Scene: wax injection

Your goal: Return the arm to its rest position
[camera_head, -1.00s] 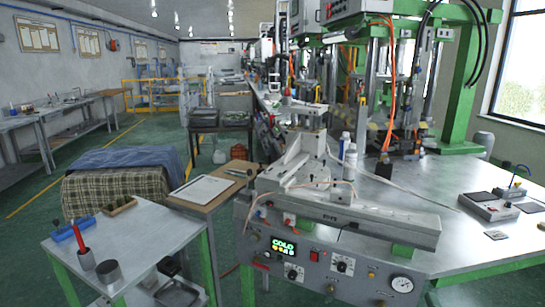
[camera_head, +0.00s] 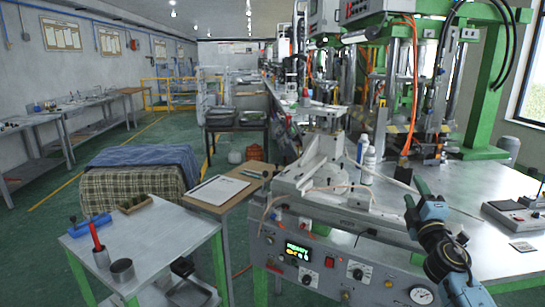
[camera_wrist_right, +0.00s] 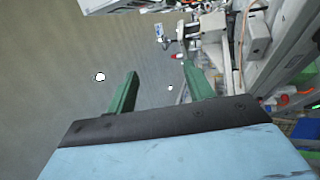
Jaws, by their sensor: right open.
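My right arm comes in from the lower right in the head view, in front of the wax injection machine (camera_head: 330,205). Its blue and black links reach up over the right side of the machine. My right gripper (camera_head: 412,189) is at the arm's upper end, its dark fingers pointing up and apart. In the right wrist view, the two green fingers of this gripper (camera_wrist_right: 160,82) stand wide apart with nothing held between them. My left gripper is not in view.
A steel table (camera_head: 385,190) carries the machine, a white bottle (camera_head: 368,165) and a grey box with a dark top (camera_head: 515,215). A small cart (camera_head: 150,240) with a blue tool and cups stands at the left. The green floor (camera_head: 40,235) is open at the far left.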

